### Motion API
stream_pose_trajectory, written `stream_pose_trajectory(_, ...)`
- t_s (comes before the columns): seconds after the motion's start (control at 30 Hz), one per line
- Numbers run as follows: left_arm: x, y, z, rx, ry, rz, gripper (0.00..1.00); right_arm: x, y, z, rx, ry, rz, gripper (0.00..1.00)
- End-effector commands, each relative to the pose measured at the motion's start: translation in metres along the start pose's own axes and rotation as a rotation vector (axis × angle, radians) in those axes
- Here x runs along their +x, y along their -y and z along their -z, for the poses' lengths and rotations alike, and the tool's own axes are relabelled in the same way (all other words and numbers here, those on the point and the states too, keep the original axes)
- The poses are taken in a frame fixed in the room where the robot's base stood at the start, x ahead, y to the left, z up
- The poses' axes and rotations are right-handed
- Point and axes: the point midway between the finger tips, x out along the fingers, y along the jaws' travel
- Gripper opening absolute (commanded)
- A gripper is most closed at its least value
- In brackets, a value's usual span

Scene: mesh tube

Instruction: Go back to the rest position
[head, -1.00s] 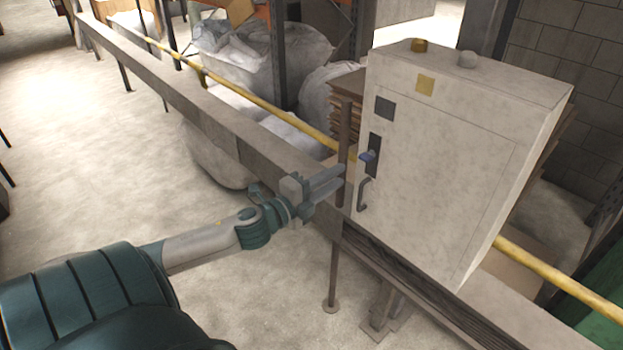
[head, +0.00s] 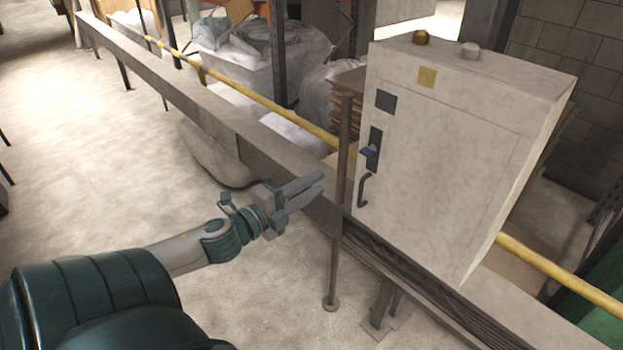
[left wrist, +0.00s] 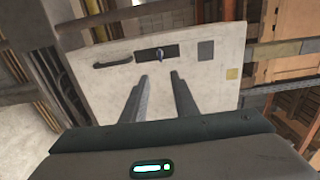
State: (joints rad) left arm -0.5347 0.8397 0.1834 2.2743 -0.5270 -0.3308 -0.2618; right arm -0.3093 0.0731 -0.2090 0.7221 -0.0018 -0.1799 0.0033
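My left gripper (head: 305,187) is in the middle of the head view, left of the white cabinet (head: 455,150) and apart from it. In the left wrist view its two fingers (left wrist: 160,85) stand apart with nothing between them, pointing toward the cabinet door. The cabinet door is closed. A dark handle (head: 363,190) and a dark latch plate with a blue key or knob (head: 367,153) are on its left edge. They also show in the left wrist view, beyond the fingertips. My right gripper is not in view.
A thin upright post (head: 337,200) stands between my left gripper and the cabinet. A long grey beam (head: 190,105) and a yellow rail (head: 240,92) run behind. White sacks (head: 260,60) lie beyond.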

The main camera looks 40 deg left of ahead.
Motion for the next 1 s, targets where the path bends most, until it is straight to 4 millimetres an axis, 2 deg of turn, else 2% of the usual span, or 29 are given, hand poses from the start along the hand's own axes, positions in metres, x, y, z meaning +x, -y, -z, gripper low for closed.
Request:
stream_pose_trajectory(0.4,0.000,-0.001,0.000,-0.001,0.001,-0.001,0.27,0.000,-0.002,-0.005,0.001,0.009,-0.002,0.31)
stream_pose_trajectory(0.57,0.001,-0.015,-0.007,-0.024,0.019,-0.021,0.27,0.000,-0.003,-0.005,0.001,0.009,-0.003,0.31)
stream_pose_trajectory(0.67,0.002,-0.040,-0.020,-0.061,0.052,-0.056,0.27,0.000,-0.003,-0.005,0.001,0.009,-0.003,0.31)
stream_pose_trajectory(0.77,0.000,-0.080,-0.036,-0.122,0.100,-0.108,0.27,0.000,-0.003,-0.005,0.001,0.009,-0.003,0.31)
stream_pose_trajectory(0.87,-0.005,-0.132,-0.053,-0.200,0.161,-0.175,0.27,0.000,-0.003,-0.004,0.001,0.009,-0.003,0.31)
stream_pose_trajectory(1.0,-0.022,-0.217,-0.070,-0.329,0.254,-0.281,0.27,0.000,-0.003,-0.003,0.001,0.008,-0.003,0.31)
